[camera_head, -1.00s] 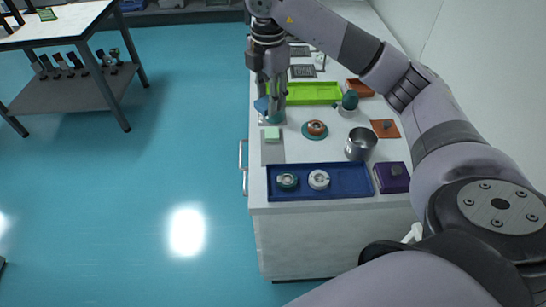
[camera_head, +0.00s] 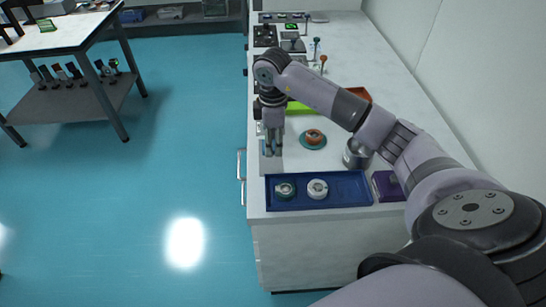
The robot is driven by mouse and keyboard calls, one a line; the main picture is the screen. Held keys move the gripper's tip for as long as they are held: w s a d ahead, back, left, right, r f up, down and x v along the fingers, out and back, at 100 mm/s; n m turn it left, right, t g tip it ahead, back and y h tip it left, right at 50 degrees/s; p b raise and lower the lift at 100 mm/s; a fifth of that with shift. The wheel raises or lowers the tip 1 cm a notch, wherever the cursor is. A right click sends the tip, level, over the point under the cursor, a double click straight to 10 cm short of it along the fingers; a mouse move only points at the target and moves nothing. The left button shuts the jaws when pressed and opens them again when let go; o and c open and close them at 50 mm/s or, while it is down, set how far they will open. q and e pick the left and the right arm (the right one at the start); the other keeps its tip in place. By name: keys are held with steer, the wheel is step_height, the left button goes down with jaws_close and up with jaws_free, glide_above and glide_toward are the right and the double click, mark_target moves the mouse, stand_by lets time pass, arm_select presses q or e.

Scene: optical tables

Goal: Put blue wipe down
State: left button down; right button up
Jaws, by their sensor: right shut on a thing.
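My right gripper (camera_head: 272,148) points straight down over the grey mat (camera_head: 271,168) at the left edge of the white bench. It is shut on the blue wipe, of which at most a little bluish colour shows at the fingertips; the fingers hide the rest. I cannot tell whether the wipe touches the mat. The pale green block on the mat is hidden behind the gripper. My left gripper is not in view.
A blue tray (camera_head: 342,203) with two round parts lies in front of the gripper. A teal saucer with an orange-brown ring (camera_head: 314,137), a metal cup (camera_head: 356,154) and a purple box (camera_head: 386,187) stand to the right. A green tray (camera_head: 299,108) is behind.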

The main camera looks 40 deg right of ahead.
mark_target(273, 166)
step_height(273, 166, down, 6)
steer(key=shift+f+p, duration=0.25)
steer(key=shift+p, duration=0.25)
steer(key=shift+f, duration=0.35)
steer(key=shift+f, duration=0.1)
steer(key=o, duration=0.7)
steer(key=shift+o, duration=0.2)
step_height(273, 166, up, 12)
steer(key=b, duration=0.2)
steer(key=shift+r+b, duration=0.2)
steer(key=shift+b, duration=0.2)
